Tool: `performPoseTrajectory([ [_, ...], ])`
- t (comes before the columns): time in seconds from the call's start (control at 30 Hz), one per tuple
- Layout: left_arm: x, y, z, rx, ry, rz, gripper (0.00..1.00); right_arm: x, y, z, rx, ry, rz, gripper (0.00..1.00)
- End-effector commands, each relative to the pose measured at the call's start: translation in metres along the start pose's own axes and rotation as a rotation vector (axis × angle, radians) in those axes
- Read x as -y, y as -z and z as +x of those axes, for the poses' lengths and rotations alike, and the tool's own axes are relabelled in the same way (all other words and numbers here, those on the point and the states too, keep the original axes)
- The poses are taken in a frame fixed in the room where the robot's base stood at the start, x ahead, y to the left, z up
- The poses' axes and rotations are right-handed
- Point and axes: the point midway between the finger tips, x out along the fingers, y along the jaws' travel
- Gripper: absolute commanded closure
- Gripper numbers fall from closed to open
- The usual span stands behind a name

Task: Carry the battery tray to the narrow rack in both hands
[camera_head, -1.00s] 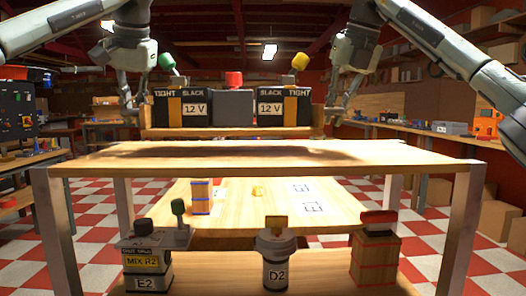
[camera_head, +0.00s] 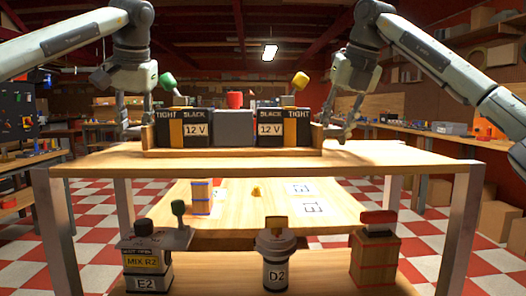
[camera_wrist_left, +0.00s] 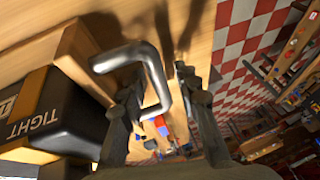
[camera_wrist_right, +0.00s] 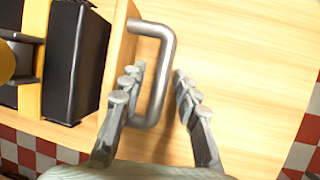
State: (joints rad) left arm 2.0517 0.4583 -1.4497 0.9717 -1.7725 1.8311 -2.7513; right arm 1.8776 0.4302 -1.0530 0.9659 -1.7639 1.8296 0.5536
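The wooden battery tray (camera_head: 233,153) sits level on the top board of the narrow rack (camera_head: 400,160), near its back edge. It carries two black and yellow 12 V batteries, a left one (camera_head: 172,121) and a right one (camera_head: 297,121), with a grey block (camera_head: 233,127) between them. My left gripper (camera_wrist_left: 160,85) is open, its fingers on either side of the tray's metal handle (camera_wrist_left: 157,68). My right gripper (camera_wrist_right: 158,85) is open around the other handle (camera_wrist_right: 164,60), with clear space beside the bar. Finger contact with the handles cannot be told.
The rack's lower shelf holds a grey E2 device (camera_head: 150,260), a D2 canister (camera_head: 275,265) and a red-topped wooden box (camera_head: 375,255). A wooden table (camera_head: 350,212) stands behind. The rack top is bare in front and at both sides of the tray.

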Motion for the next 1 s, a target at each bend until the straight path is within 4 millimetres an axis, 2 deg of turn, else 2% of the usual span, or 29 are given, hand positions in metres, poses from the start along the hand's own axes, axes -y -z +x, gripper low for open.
performPoseTrajectory([
  [0.43, 0.0, 0.0, -0.001, -0.001, -0.001, 0.001, 0.67, -0.001, 0.0, 0.0, 0.0, -0.001, -0.001, 0.67],
  [0.57, -0.001, 0.001, -0.009, -0.002, -0.001, 0.001, 0.67, -0.001, 0.0, 0.0, 0.0, -0.001, -0.001, 0.67],
  [1.0, -0.001, 0.001, -0.095, -0.003, -0.001, 0.001, 0.67, -0.001, 0.0, 0.0, 0.0, -0.001, -0.001, 0.67],
])
